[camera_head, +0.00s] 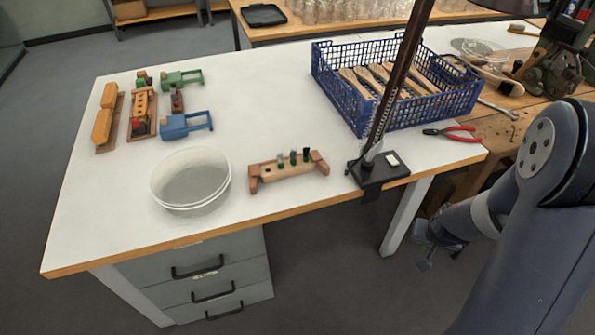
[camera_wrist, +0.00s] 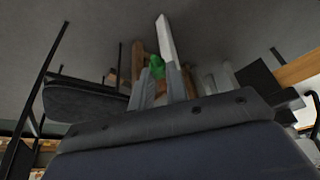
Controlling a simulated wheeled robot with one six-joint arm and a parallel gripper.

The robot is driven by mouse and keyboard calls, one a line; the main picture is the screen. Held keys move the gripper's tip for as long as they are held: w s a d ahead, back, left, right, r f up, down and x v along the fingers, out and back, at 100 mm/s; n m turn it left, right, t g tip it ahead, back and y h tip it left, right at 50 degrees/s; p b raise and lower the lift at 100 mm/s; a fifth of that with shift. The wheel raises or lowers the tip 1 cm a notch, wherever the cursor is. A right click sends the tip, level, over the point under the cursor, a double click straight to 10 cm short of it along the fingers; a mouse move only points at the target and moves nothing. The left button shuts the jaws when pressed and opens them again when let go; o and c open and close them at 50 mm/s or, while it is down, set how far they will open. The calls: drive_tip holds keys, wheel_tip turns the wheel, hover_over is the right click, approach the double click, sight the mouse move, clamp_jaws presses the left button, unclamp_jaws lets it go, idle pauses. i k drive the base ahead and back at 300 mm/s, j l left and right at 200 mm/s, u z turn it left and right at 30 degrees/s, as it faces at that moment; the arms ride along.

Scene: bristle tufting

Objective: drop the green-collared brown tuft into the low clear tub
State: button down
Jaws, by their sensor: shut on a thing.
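My gripper (camera_head: 425,258) hangs low at the right, beyond the table's front edge and below the tabletop. In the wrist view my gripper (camera_wrist: 163,75) is shut on a small green piece, the green collar of the tuft (camera_wrist: 157,67). Brown shows beside the collar, but I cannot tell bristles from background there. A low, round, pale tub (camera_head: 157,190) stands near the table's front left, far from my gripper. It looks empty.
A lamp base (camera_head: 378,172), a blue crate (camera_head: 425,112) of brushes and red pliers (camera_head: 452,133) lie further right. Wooden and coloured blocks (camera_head: 143,110) stand at back left.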

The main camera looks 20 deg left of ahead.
sight(201, 185)
drive_tip(key=k+u, duration=0.2)
drive_tip(key=u, duration=2.2)
